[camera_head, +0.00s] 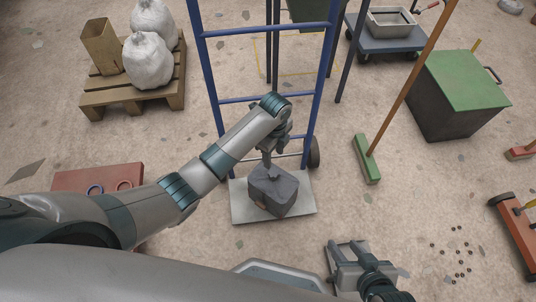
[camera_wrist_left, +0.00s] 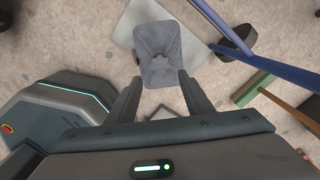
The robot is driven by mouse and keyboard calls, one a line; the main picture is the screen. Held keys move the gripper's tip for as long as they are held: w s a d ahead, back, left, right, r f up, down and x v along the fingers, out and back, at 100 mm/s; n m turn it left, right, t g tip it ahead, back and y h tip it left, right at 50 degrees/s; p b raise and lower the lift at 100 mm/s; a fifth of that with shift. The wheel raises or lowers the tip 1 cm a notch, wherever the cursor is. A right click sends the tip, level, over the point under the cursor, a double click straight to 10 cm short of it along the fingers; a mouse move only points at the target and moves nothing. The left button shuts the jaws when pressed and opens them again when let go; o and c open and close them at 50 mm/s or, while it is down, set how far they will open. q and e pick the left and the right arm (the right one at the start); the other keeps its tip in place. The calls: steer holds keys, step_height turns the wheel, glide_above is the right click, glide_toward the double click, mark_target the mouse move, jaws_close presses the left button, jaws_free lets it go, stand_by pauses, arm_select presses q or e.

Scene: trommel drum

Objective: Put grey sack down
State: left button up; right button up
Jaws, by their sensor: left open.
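The grey sack (camera_head: 273,190) rests on the pale toe plate (camera_head: 240,207) of the blue hand truck (camera_head: 212,90) in the head view. In the left wrist view the sack (camera_wrist_left: 158,50) lies beyond my left fingers on the pale plate (camera_wrist_left: 190,20). My left gripper (camera_head: 268,160) is just above the sack's top in the head view. In the left wrist view its two fingers (camera_wrist_left: 158,98) stand apart, with the sack's near edge at their tips. Whether they touch it I cannot tell. My right gripper (camera_head: 345,262) is low in the head view, away from the sack; its jaw opening is unclear.
A wooden pallet (camera_head: 135,95) with white sacks stands at the upper left. A green broom (camera_head: 367,160) and a green-lidded bin (camera_head: 460,85) are at the right. A red board with rings (camera_head: 70,180) lies left. Small pellets (camera_head: 458,255) are scattered at the lower right.

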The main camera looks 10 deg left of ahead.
arm_select(q)
steer(key=s+d+f+n+t+h, duration=0.1)
steer(key=s+d+n+t+h, duration=0.1)
steer(key=s+n, duration=0.45)
steer(key=s+d+f+n+t+h, duration=0.1)
steer(key=s+d+f+n, duration=0.15)
steer(key=s, duration=0.65)
steer(key=s+a+r+n+t, duration=0.4)
steer(key=s+a+r+n, duration=0.2)
steer(key=s+r+n, duration=0.4)
steer(key=shift+s+a+r+n, duration=0.25)
steer(key=shift+s+a+n, duration=0.05)
steer(key=shift+s+n, duration=0.25)
steer(key=c, duration=0.4)
steer(key=shift+a+t, duration=0.15)
steer(key=shift+t, duration=0.15)
